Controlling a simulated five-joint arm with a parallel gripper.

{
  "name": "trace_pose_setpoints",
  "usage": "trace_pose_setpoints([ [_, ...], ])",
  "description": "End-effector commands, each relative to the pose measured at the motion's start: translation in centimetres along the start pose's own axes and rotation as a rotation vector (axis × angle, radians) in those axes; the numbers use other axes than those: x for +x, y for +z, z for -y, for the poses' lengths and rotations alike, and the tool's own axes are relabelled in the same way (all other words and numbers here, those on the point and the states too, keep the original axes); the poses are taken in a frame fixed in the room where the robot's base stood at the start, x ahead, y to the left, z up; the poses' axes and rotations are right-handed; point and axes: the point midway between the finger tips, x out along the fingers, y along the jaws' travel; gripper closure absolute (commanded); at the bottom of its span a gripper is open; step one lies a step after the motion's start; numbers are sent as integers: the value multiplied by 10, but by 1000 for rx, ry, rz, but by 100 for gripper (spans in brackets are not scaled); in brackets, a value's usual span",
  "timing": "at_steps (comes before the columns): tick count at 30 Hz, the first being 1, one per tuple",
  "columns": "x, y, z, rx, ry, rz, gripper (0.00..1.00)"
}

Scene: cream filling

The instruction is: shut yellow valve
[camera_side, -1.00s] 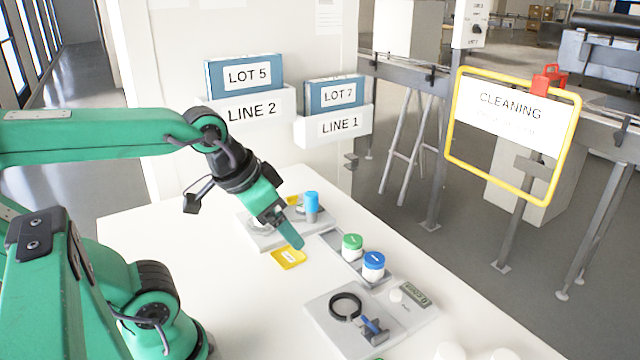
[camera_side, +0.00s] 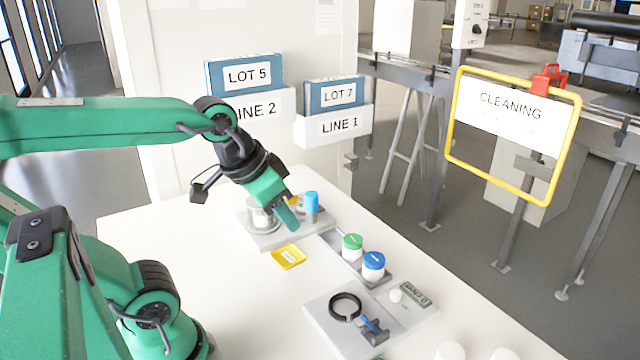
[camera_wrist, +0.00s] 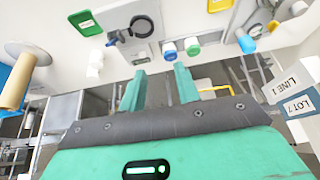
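A small yellow part (camera_side: 293,200), which looks like the yellow valve, shows on the far grey station (camera_side: 252,236), beside a blue-capped piece (camera_side: 312,201). My gripper hides much of it in the side view, so I cannot tell its handle position. In the wrist view a small yellow part (camera_wrist: 275,26) shows at upper right, next to the blue-topped piece (camera_wrist: 247,43). My gripper (camera_side: 291,222) hangs over the far station, tilted down. In the wrist view its fingers (camera_wrist: 160,88) are apart with nothing held between them.
A green-lidded jar (camera_side: 352,246) and a blue-lidded jar (camera_side: 373,266) stand on a grey strip. A nearer station (camera_side: 322,316) carries a black ring (camera_side: 345,306) and a blue valve (camera_side: 373,329). The left tabletop is clear.

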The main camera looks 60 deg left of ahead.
Motion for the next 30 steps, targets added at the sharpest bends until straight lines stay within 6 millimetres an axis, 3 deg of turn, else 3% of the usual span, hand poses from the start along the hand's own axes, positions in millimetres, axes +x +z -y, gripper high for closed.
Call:
trace_pose_setpoints([
  [14,11,-82,50,9,-51,112,68],
  [30,63,-155,145,16,-72,246,68],
])
